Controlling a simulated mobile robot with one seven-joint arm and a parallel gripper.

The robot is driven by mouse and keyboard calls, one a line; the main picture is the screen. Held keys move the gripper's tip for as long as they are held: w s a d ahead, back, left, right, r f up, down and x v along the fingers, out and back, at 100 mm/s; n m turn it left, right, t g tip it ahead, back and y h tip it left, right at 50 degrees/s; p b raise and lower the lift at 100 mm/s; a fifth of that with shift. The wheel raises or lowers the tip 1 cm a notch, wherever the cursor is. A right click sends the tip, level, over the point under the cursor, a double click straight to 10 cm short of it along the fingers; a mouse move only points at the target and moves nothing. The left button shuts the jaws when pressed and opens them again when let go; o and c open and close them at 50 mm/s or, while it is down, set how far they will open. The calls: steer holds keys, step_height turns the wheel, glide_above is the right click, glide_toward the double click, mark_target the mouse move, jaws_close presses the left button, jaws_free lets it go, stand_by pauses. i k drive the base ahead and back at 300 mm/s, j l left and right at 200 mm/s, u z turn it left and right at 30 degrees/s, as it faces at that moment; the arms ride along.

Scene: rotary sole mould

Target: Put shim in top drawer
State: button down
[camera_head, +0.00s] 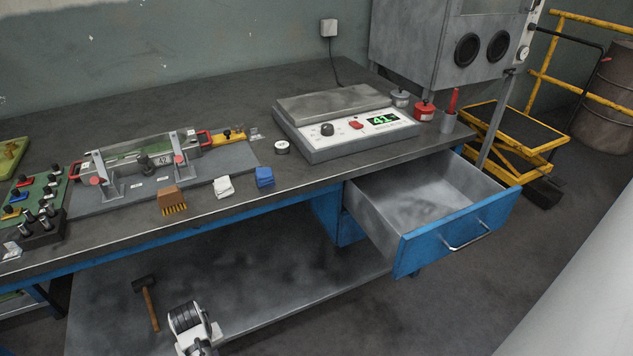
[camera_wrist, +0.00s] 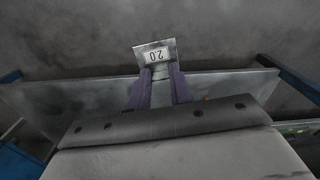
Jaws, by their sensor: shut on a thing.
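In the wrist view the shim (camera_wrist: 154,54) is a small, flat grey metal plate with a white label reading 2.0. My gripper (camera_wrist: 161,73) is shut on its edge with two purple-grey fingers, and most of the plate sticks out beyond the fingertips. The held shim cannot be made out in the head view. The top drawer (camera_head: 453,246) has a blue front with a metal handle and is pulled well out from under the bench at the right. Its grey inside looks empty. My gripper is not clearly over the drawer.
The bench top (camera_head: 320,179) carries a mould fixture (camera_head: 145,160), a brush (camera_head: 171,201), white and blue cloths, a round tin and a scale (camera_head: 345,122). A lower shelf (camera_head: 250,275) holds a mallet (camera_head: 149,302).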

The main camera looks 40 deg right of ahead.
mark_target(422, 216)
steer(key=z, duration=0.4)
steer(key=k+l+z, duration=0.1)
steer(key=z, duration=0.25)
steer(key=l+z, duration=0.1)
steer(key=z, duration=0.3)
steer(key=l+z, duration=0.1)
steer(key=z, duration=0.25)
